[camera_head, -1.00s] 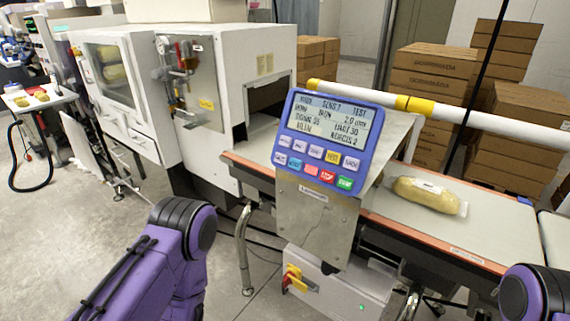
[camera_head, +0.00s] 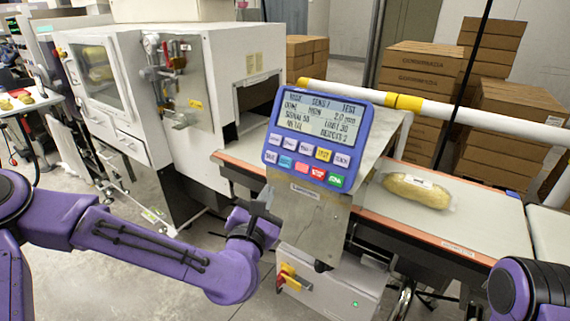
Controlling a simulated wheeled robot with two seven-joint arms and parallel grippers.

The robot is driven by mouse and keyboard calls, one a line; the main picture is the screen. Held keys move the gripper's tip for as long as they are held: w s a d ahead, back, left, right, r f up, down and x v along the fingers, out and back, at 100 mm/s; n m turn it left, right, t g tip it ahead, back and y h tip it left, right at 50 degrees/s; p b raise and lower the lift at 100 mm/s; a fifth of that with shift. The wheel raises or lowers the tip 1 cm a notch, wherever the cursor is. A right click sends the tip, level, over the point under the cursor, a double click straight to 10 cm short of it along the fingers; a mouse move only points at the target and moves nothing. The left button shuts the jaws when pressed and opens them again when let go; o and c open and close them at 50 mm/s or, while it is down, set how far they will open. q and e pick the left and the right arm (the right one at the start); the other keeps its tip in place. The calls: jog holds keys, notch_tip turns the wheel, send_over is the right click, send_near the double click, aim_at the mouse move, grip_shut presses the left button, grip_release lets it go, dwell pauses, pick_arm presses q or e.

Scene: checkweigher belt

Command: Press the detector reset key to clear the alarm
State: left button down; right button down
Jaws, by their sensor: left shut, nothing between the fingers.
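The blue detector panel (camera_head: 318,138) is in the middle of the head view, tilted on a metal bracket. Its screen (camera_head: 322,118) shows lines of text. Below the screen are two rows of keys (camera_head: 305,160): mostly white above with one yellow, and white, teal, pink, red and green below. The key labels are too small for me to tell which is reset. My left gripper (camera_head: 259,211) is shut and empty, below and left of the panel, apart from the keys. My right gripper is out of view; only part of my right arm shows at the lower right.
A wrapped yellowish pack (camera_head: 417,190) lies on the belt (camera_head: 465,222) right of the panel. A white pipe (camera_head: 440,108) with yellow bands runs behind the panel. A white machine (camera_head: 225,90) stands at the left. A red-yellow switch (camera_head: 291,280) is below.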

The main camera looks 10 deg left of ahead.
aim_at(286, 162)
pick_arm(q)
notch_tip(286, 162, up, 7)
jog(key=a+n+t+y, duration=0.1)
jog(key=a+n, duration=0.1)
jog(key=n, duration=0.1)
jog(key=shift+r+n+t+y, duration=0.15)
jog(key=shift+n+t+y, duration=0.25)
jog(key=shift+w, duration=0.15)
jog(key=shift+w+d+f+b, duration=0.45)
jog(key=shift+w+f, duration=0.25)
jog(key=shift+w, duration=0.5)
jog(key=shift+w+d+f+b, duration=0.4)
jog(key=shift+w+f, duration=0.3)
jog(key=shift+w, duration=0.55)
jog(key=shift+w+d+f+b, duration=0.4)
jog(key=shift+w+f, duration=0.3)
jog(key=shift+w, duration=0.5)
jog(key=shift+w+d+f+b, duration=0.15)
jog(key=shift+w+f+b, duration=0.1)
jog(key=shift+b, duration=0.1)
jog(key=shift+w, duration=0.1)
